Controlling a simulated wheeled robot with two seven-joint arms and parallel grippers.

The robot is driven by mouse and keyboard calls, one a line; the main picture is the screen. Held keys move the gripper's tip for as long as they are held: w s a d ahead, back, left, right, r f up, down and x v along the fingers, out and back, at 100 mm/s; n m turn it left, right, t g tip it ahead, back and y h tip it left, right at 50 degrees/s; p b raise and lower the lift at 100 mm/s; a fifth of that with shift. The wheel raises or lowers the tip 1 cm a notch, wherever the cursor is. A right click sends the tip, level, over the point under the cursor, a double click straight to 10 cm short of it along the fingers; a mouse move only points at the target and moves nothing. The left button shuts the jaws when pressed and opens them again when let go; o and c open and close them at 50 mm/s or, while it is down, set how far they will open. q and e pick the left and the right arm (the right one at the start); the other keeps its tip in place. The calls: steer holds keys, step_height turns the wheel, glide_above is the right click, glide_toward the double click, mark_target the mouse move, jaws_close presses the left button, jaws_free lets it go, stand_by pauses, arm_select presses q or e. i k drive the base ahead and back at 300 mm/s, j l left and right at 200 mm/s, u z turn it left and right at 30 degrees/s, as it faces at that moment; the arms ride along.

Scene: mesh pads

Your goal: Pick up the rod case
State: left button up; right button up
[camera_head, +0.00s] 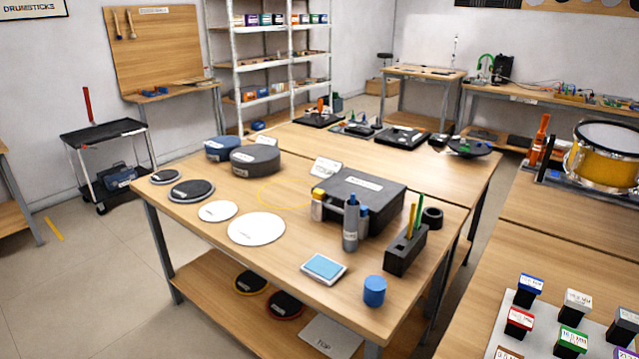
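No label that I can read names a rod case. A dark grey box-like case (365,188) with a small white label sits on the near wooden table, right of its middle. A grey bottle (351,228) and a smaller pale bottle with a yellow top (317,205) stand in front of it and hide part of its front. A round dark grey case (256,159) and a round blue case (221,148) lie near the table's back left. Neither of my grippers shows in the head view.
The near table (300,235) also holds white discs (256,228), a blue pad (324,268), a blue cylinder (374,291) and a black block (405,250) with upright sticks. Several small labelled boxes (519,321) stand at lower right.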

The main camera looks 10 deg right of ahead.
mark_target(351, 214)
steer(key=i+j+z, duration=0.15)
steer(key=i, duration=0.25)
steer(key=i+j+z, duration=0.15)
steer(key=i+j, duration=0.25)
